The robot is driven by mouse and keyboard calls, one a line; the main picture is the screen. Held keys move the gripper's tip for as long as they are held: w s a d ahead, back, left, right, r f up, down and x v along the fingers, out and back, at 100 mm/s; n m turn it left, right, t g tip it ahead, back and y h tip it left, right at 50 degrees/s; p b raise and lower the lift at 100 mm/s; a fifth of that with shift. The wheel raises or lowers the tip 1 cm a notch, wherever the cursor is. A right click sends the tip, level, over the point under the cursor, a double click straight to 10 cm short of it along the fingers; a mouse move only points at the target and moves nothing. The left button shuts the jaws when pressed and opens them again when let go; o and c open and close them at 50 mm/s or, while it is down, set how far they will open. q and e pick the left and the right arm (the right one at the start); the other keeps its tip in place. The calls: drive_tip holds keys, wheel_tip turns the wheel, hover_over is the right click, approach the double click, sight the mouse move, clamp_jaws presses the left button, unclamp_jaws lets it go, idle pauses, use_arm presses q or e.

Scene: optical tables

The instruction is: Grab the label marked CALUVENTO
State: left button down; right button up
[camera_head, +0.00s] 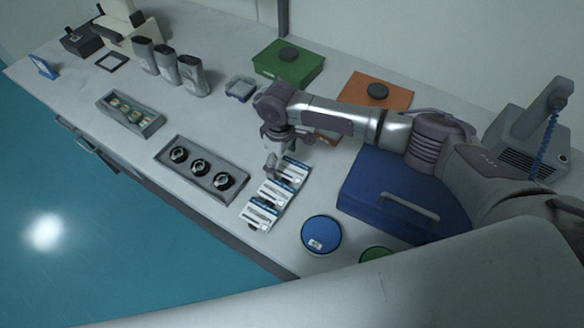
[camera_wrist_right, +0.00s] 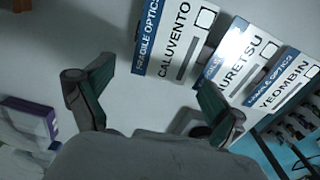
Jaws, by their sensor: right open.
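The CALUVENTO label (camera_wrist_right: 172,42) is a white card with a blue "FRAGILE OPTICS" band, lying beyond my fingertips in the right wrist view. In the head view it appears to be the back label (camera_head: 293,171) of a row of three. Beside it in the wrist view lie a label reading about "URETSU" (camera_wrist_right: 240,58), partly hidden, and the YEOMBIN label (camera_wrist_right: 288,82). My right gripper (camera_wrist_right: 148,98) is open with nothing between its fingers. In the head view, the right gripper (camera_head: 271,170) is just left of the back label. My left gripper is not in view.
A grey tray with three black rings (camera_head: 190,180) lies left of the labels. A blue case (camera_head: 360,190) with a handle and a blue round lid (camera_head: 321,234) are to the right. Green (camera_head: 285,68) and orange (camera_head: 362,92) boxes stand behind. The table's front edge is near.

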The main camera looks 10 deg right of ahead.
idle(0.3)
drive_tip(key=c, duration=0.9)
